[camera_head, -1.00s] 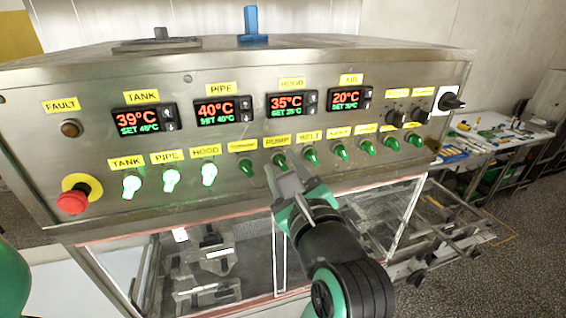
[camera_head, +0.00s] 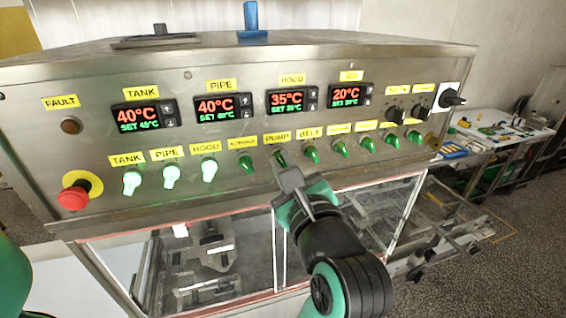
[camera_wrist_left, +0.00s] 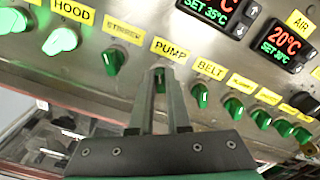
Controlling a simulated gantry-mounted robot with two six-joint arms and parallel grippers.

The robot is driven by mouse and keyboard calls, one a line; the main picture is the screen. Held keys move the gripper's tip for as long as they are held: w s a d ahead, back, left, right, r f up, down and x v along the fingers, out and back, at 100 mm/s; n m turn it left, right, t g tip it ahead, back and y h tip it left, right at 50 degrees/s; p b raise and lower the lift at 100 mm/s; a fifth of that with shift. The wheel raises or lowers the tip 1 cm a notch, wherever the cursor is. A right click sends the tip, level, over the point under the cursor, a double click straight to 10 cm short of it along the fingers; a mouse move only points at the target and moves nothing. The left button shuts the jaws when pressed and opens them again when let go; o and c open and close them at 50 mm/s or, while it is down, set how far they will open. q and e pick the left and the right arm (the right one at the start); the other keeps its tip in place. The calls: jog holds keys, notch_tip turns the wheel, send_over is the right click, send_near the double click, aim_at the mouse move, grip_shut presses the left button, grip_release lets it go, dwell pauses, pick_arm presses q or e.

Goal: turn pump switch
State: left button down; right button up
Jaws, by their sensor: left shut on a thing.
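The pump switch (camera_head: 280,155) is a small green knob below the yellow PUMP label (camera_head: 277,137) on the steel panel. It sits in the row between the stirrer and belt switches. My left gripper (camera_head: 284,167) reaches up to it from below and is shut on it. In the left wrist view the two fingers (camera_wrist_left: 160,82) stand on either side of the pump switch (camera_wrist_left: 159,74), which is partly hidden between their tips. The knob's exact angle is hard to tell. My right gripper is not seen.
The stirrer switch (camera_head: 246,163) and belt switch (camera_head: 312,154) are close on either side. The tank, pipe and hood switches glow brightly at the left. A red emergency button (camera_head: 73,198) is at far left. Temperature displays (camera_head: 225,107) are above. A glazed compartment lies below the panel.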

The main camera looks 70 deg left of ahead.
pick_arm(q)
jog(key=shift+r, duration=0.1)
jog(key=shift+w+m+p, duration=0.15)
jog(key=shift+m+p, duration=1.7)
jog(key=shift+m, duration=1.05)
jog(key=shift+w+m+p, duration=0.15)
jog(key=shift+m+p, duration=1.7)
jog(key=shift+m, duration=1.05)
jog(key=c, duration=0.9)
grip_release()
